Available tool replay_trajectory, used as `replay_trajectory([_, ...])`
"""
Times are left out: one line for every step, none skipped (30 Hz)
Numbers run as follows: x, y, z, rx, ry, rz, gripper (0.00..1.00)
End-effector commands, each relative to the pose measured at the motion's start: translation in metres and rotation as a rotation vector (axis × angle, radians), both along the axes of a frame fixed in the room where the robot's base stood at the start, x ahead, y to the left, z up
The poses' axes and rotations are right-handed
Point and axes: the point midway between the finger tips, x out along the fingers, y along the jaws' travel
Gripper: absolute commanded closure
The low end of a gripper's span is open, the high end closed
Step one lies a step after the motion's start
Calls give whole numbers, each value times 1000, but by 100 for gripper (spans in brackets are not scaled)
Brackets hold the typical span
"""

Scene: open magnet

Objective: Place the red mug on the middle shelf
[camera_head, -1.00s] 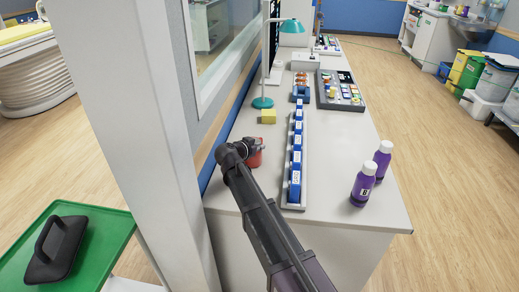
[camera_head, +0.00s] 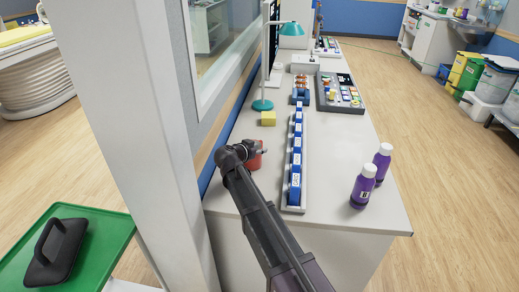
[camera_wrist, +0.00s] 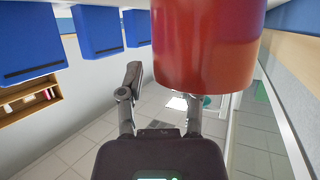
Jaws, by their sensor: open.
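The red mug (camera_head: 257,160) stands on the white counter near its left edge, partly hidden behind the end of my arm in the head view. In the wrist view the red mug (camera_wrist: 208,45) fills the upper middle, close to the camera. My gripper (camera_head: 250,150) is at the mug in the head view. In the wrist view my gripper (camera_wrist: 163,85) is open; the left finger is clear of the mug, and the mug hides the tip of the right finger. I cannot tell whether they touch. I cannot identify the middle shelf.
A row of blue boxes (camera_head: 297,155) stands right of the mug, with purple-bodied bottles (camera_head: 365,187) beyond. A yellow block (camera_head: 268,118) and teal lamp (camera_head: 263,104) stand behind. A window wall (camera_head: 215,100) borders the left. A wooden compartment (camera_wrist: 30,102) shows in the wrist view.

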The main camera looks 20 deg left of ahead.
Motion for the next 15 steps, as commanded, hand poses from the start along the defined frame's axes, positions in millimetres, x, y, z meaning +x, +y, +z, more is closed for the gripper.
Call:
replay_trajectory([-5, 1, 3, 0, 0, 1, 55])
replay_trajectory([-7, 1, 5, 0, 0, 1, 55])
replay_trajectory([-11, 2, 6, 0, 0, 1, 55])
replay_trajectory([-14, 2, 8, 0, 0, 1, 55])
replay_trajectory([-18, 3, 9, 0, 0, 1, 55])
replay_trajectory([-22, 4, 12, 0, 0, 1, 55])
replay_trajectory([-26, 5, 13, -1, 0, 1, 55])
replay_trajectory([-30, 6, 15, 0, 0, 2, 55])
replay_trajectory([-34, 8, 17, 0, 0, 2, 55])
replay_trajectory([-38, 8, 19, 0, -1, 2, 55])
replay_trajectory([-41, 9, 20, -1, 0, 1, 55])
replay_trajectory([-46, 10, 22, -1, 0, 1, 55])
replay_trajectory([-49, 11, 23, -1, 0, 1, 55])
replay_trajectory([-52, 12, 24, -1, 0, 1, 55])
replay_trajectory([-56, 13, 25, -1, 0, 1, 55])
